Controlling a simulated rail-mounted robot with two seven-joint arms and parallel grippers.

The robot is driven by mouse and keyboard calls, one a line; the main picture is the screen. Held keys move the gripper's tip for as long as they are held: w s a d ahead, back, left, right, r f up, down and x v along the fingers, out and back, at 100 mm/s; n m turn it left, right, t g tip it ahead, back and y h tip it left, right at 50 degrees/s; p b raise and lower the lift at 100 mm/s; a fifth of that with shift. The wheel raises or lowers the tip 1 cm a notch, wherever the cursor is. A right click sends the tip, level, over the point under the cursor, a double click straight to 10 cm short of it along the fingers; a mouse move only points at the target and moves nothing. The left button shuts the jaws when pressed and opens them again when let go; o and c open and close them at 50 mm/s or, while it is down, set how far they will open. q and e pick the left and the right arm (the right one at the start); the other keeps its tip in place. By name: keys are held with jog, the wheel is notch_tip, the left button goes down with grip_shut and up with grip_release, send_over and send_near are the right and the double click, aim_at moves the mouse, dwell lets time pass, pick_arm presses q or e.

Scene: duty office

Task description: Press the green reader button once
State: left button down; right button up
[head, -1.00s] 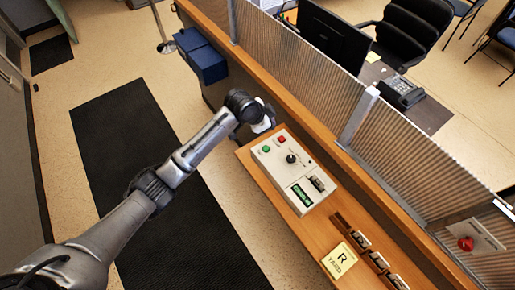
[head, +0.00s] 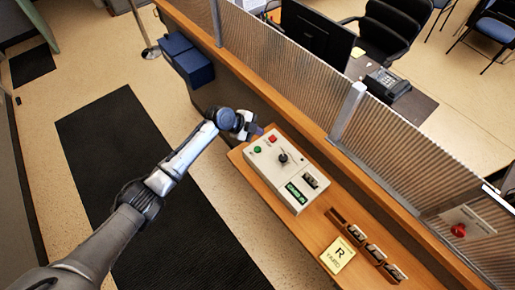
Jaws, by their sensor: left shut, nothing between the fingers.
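The green reader button (head: 257,149) is a small round button at the upper left corner of a pale grey reader box (head: 270,179) on the wooden counter ledge. A red button (head: 271,139) sits to its right, and a black knob (head: 283,158) lies further down the panel. A green-lit display (head: 295,192) is at the lower end. My left gripper (head: 257,130) is shut and empty, just beyond the box's upper left corner, near the green button and apart from it as far as I can see. Its fingertips are small and partly hidden by the wrist. My right gripper is out of view.
A ribbed glass screen (head: 290,75) runs along the counter behind the box. A yellow card marked R (head: 338,255) and a rack of dark stamps (head: 375,252) lie further along the ledge. Blue boxes (head: 187,62) hang at the counter's far end. A black mat covers the floor.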

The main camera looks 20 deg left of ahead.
aim_at(257, 150)
pick_arm(q)
jog(key=shift+f, duration=0.15)
notch_tip(257, 150, down, 8)
jog(key=b, duration=0.5)
jog(key=shift+f+b, duration=0.25)
jog(key=shift+b, duration=0.3)
dwell(0.8)
dwell(0.8)
jog(key=shift+f+b, duration=0.4)
jog(key=shift+b, duration=0.25)
